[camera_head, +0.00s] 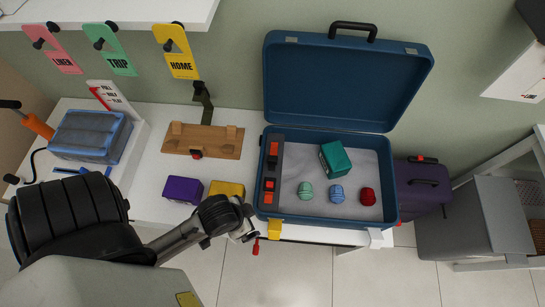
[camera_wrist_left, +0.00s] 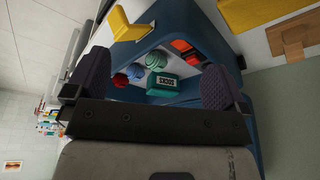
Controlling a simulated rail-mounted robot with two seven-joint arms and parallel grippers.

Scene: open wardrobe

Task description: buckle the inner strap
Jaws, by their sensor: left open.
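The blue suitcase (camera_head: 390,218) stands open on the white table, its lid raised at the back. The inner strap (camera_head: 273,168) is a dark band along the left inside, with orange-red buckle parts in separate places; I cannot make out whether any are joined. In the left wrist view the orange parts (camera_wrist_left: 181,45) show near the right finger, and the rest of the strap is unclear. My left gripper (camera_head: 248,234) is in front of the suitcase's front left corner, apart from the strap. Its two fingers (camera_wrist_left: 157,72) are spread with nothing between them. My right gripper is not seen.
In the suitcase are a teal box (camera_head: 335,158) and green (camera_head: 305,191), blue (camera_head: 337,194) and red (camera_head: 368,196) rolled bundles. A yellow piece (camera_head: 274,229) sits at its front edge. Purple (camera_head: 182,190) and yellow (camera_head: 226,188) boxes are to the left. A purple case (camera_head: 422,187) stands right.

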